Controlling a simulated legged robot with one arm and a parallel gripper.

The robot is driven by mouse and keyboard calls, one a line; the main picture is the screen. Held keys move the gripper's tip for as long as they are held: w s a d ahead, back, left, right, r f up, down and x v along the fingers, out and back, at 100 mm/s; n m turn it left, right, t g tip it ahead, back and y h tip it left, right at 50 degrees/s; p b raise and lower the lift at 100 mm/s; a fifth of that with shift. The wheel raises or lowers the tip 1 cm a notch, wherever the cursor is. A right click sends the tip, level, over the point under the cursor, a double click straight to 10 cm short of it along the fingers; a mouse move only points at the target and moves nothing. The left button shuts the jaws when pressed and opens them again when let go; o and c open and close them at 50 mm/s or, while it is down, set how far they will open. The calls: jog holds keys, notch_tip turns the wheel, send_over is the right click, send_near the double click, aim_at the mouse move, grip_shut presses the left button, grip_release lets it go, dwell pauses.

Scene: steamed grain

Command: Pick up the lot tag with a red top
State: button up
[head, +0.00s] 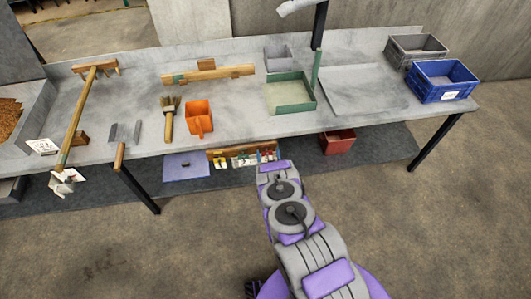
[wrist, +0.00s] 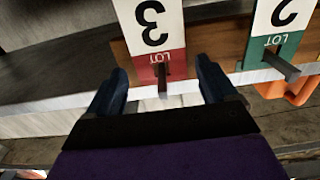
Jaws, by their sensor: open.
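The lot tag with a red end (wrist: 150,28) is white with a black 3 and shows upside down in the wrist view. Its red band, marked LOT, is at a dark peg. My gripper (wrist: 161,68) is open, with one dark finger on each side of the red band and peg. Contact with the tag cannot be told. A second tag, green-ended with a 2 (wrist: 277,30), hangs to the right on its own peg. In the head view, a wooden rack with several small tags (head: 240,157) sits below the table edge. My gripper's fingers are hidden there.
The grey table (head: 350,122) stands above the rack. Its leg (head: 137,188) is at left. A red bin (head: 338,142) sits on the lower shelf to the right, and a bluish panel (head: 186,166) to the left. An orange object (wrist: 298,92) is near the green tag.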

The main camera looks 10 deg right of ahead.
jog(key=shift+d+r, duration=0.1)
jog(key=shift+d, duration=0.15)
jog(key=shift+a, duration=0.7)
jog(key=c, duration=0.6)
jog(key=shift+c, duration=0.5)
jog(key=shift+d, duration=0.5)
jog(key=c, duration=0.4)
jog(key=shift+a, duration=0.15)
